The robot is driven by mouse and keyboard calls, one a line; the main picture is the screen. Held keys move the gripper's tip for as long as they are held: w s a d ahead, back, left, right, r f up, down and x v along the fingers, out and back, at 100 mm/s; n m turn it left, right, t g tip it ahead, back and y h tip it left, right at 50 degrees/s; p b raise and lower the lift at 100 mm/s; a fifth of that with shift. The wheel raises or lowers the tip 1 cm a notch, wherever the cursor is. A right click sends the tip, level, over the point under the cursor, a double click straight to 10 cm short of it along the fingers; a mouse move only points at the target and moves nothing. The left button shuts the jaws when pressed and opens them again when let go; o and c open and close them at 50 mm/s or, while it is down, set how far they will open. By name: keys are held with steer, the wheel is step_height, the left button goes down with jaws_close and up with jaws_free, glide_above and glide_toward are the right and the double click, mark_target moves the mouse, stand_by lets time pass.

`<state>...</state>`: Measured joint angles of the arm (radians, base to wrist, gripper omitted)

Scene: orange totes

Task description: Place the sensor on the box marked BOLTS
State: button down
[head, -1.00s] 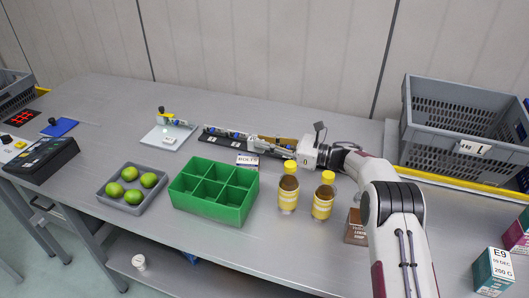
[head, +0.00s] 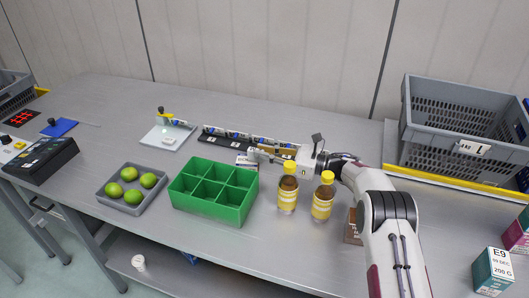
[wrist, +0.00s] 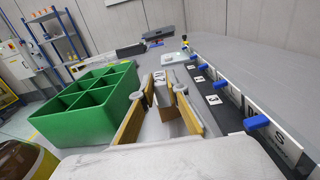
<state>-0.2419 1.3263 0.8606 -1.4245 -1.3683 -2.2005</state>
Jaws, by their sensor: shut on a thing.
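My gripper (head: 256,153) reaches left, in front of the black rail and over or close beside the small box marked BOLTS (head: 243,164).
The black rail (head: 225,138) with blue-and-white modules lies behind my gripper. A green divided bin (head: 212,209) stands in front left of the box. Two yellow-capped bottles (head: 287,190) (head: 323,198) stand in front of my gripper. A grey tray (head: 154,192) holds several green fruits.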

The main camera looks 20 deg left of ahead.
steer(key=shift+f, duration=0.1)
steer(key=c, duration=2)
jaws_free()
steer(key=d, duration=1.2)
